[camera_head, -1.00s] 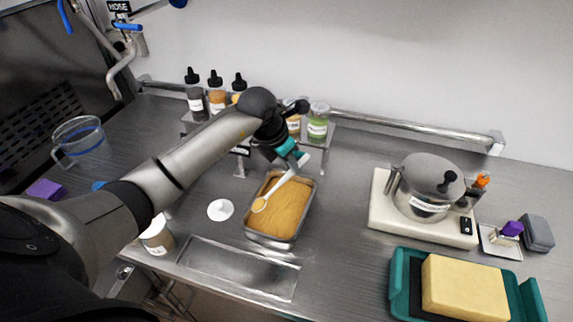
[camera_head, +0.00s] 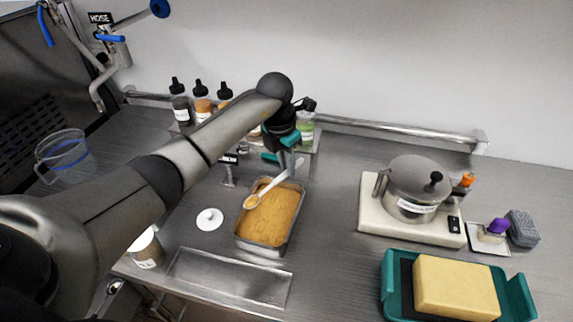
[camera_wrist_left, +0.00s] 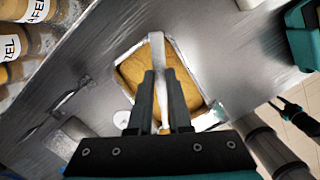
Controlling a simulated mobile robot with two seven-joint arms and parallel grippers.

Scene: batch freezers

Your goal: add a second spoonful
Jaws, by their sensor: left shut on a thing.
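My left gripper (camera_head: 285,160) is shut on the handle of a white spoon (camera_head: 270,184). The spoon is tilted, with its bowl low at the left. The bowl holds something tan and is over the left side of a metal pan (camera_head: 238,238) filled with a golden-tan mass. In the left wrist view the fingers (camera_wrist_left: 160,85) grip the white handle (camera_wrist_left: 157,48) above the pan (camera_wrist_left: 208,117). I cannot tell whether the bowl touches the mass. A paper cup (camera_head: 146,250) stands at the counter's front left, partly behind my arm.
A white lid (camera_head: 209,219) lies left of the pan. Several squeeze bottles (camera_head: 201,100) stand behind. The counter between pan and scale is clear.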

